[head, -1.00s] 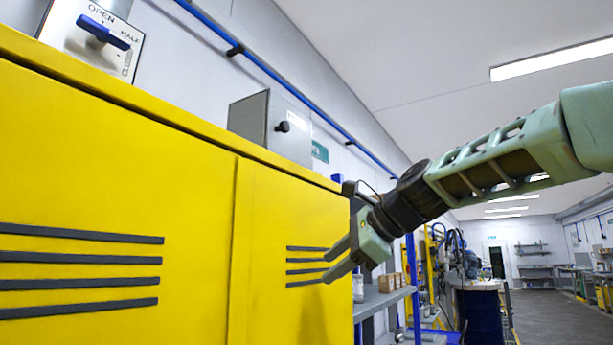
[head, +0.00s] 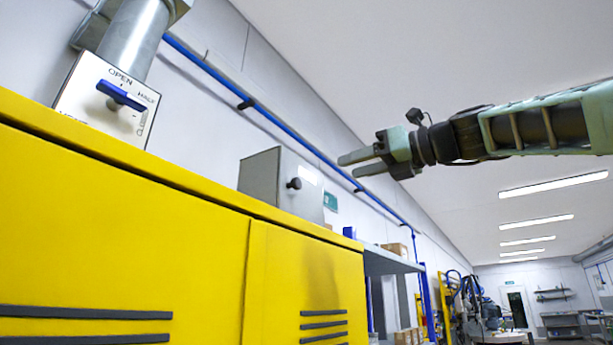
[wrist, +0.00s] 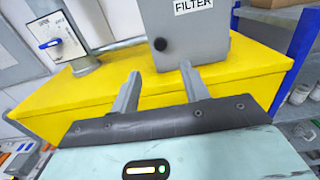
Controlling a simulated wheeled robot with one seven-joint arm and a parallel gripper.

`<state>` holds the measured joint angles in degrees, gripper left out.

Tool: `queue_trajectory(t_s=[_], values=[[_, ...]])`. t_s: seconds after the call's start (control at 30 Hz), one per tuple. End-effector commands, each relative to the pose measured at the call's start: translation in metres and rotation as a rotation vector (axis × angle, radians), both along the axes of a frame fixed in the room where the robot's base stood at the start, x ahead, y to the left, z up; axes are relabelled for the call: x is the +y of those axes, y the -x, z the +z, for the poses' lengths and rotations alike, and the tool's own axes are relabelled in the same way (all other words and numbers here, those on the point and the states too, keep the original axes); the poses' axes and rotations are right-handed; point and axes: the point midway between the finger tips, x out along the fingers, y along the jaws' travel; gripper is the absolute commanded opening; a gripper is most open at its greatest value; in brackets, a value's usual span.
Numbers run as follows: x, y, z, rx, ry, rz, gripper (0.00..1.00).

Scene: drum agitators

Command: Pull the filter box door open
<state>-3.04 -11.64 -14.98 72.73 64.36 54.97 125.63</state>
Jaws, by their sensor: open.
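The filter box (head: 258,180) is a grey box standing on top of the yellow cabinet, its door (head: 299,190) shut. A round black knob (head: 294,184) sits on the door. In the wrist view the door (wrist: 188,30) carries a "FILTER" label and the knob (wrist: 160,44) is near the door's lower left. My gripper (head: 341,167) is open and empty, to the right of the box and a little higher than the knob in the head view. In the wrist view my gripper (wrist: 161,77) has both fingers pointing toward the box, with the knob ahead between them, apart from it.
The yellow cabinet (head: 110,230) lies below the box. A panel (head: 108,98) with a blue lever stands at the left, beside a grey pipe (head: 132,35). Shelving (head: 390,262) stands beyond the cabinet's right end. Open air surrounds my gripper.

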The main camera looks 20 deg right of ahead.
Motion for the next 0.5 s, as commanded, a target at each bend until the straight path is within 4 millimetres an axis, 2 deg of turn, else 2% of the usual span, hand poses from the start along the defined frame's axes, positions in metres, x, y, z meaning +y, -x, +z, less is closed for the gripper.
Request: queue_trajectory(t_s=[0.2, 0.5], values=[[0.029, -0.039, 0.002, 0.004, 0.001, 0.003, 0.45], [0.061, -0.083, 0.002, 0.002, 0.002, 0.002, 0.45]])
